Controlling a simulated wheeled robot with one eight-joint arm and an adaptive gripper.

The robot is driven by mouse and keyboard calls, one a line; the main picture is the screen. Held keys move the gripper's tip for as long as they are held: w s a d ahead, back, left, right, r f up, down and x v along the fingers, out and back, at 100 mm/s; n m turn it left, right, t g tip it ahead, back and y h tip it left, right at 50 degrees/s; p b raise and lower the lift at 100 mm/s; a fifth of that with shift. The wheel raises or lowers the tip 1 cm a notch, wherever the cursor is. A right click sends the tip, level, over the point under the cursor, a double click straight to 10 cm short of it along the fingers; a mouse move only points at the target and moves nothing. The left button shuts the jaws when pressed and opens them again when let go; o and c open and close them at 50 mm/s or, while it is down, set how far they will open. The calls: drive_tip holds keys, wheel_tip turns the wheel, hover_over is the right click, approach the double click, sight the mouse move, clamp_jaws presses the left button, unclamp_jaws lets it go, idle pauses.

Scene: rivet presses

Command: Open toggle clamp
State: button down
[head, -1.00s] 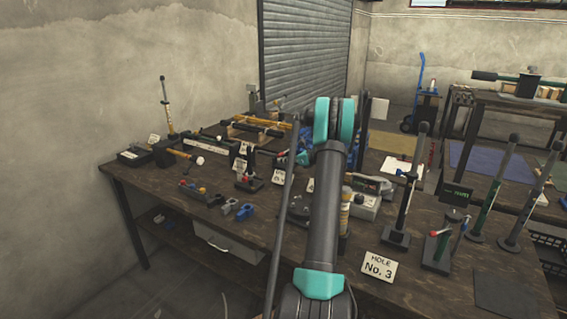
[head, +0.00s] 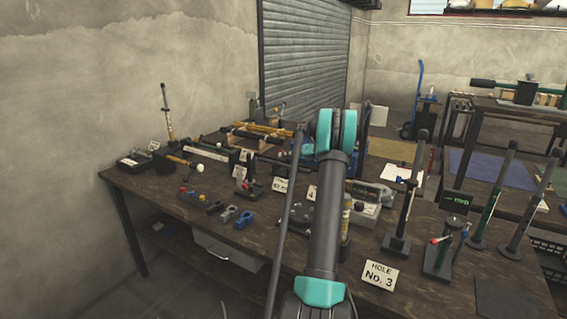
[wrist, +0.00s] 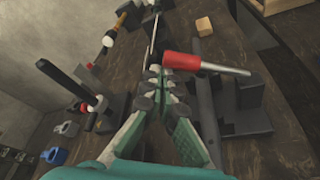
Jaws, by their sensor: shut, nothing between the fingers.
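In the wrist view a toggle clamp with a thick red handle grip (wrist: 205,65) stands just right of my fingertips, its grip lying nearly level. Its dark base and bracket (wrist: 238,125) are below and to the right. My gripper (wrist: 155,80) is shut and empty, its fingertips close to the left end of the red grip. I cannot tell whether they touch it. The fingers partly hide the area left of the clamp base. In the head view I cannot make out this clamp or the gripper clearly; my arm covers that part of the bench.
In the wrist view a fixture with a black lever (wrist: 62,80) stands left, near blue parts (wrist: 52,155). A wooden block (wrist: 204,26) lies beyond. In the head view the crowded bench (head: 185,228) holds a "HOLE No. 3" sign (head: 380,274) and several upright levers, one (head: 408,205) right of my arm.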

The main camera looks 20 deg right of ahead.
drive_tip(key=w+d+r, duration=0.5)
drive_tip(key=d, duration=0.1)
drive_tip(key=shift+d+r, duration=0.2)
drive_tip(key=shift+r, duration=0.2)
idle(0.3)
drive_tip(key=shift+d+r, duration=0.1)
idle(0.4)
